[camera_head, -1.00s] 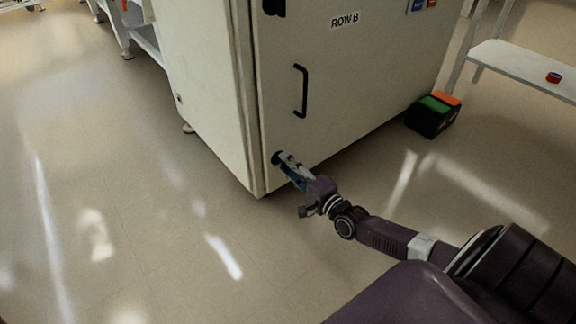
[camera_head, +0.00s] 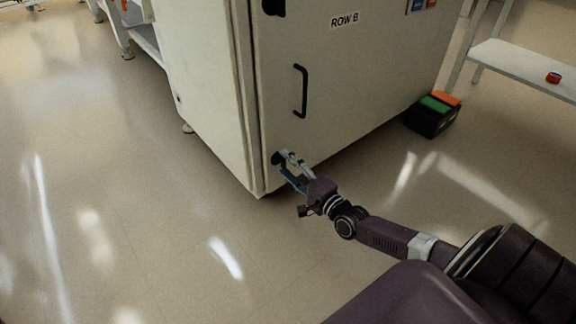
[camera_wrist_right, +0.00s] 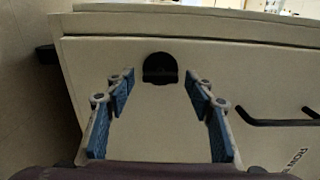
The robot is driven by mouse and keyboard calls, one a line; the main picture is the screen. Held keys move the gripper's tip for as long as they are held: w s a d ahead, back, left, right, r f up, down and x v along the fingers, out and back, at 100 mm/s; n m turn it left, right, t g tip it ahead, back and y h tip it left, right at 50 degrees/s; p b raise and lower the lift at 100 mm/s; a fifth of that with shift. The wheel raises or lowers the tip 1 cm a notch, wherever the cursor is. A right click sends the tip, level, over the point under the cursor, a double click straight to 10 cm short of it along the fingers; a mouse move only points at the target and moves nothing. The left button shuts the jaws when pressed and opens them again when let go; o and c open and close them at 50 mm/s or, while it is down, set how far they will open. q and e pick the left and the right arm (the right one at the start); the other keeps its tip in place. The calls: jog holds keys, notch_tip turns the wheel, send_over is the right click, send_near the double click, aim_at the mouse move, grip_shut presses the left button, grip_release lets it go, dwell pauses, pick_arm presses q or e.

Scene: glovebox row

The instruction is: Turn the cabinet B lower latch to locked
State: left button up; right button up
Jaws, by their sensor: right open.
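The cabinet door (camera_head: 345,75) bears the label "ROW B" and a black bar handle (camera_head: 302,90). The lower latch (camera_head: 277,158) is a small dark fitting near the door's lower left corner. It also shows in the right wrist view (camera_wrist_right: 160,68) as a black round-topped piece, ahead of the fingers. My right gripper (camera_head: 286,162) is at the latch in the head view, partly covering it. In the right wrist view my right gripper (camera_wrist_right: 158,92) is open, with its blue-padded fingers apart on either side of the latch's line and nothing between them. My left gripper is not in view.
An upper dark latch (camera_head: 273,7) is at the door's top left. A black bin with green and orange pieces (camera_head: 432,117) stands on the floor right of the cabinet. A white shelf (camera_head: 520,66) is at the upper right. The floor at left is clear.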

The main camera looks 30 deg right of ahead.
jog(key=s+d, duration=0.1)
jog(key=s, duration=1.1)
dwell(0.5)
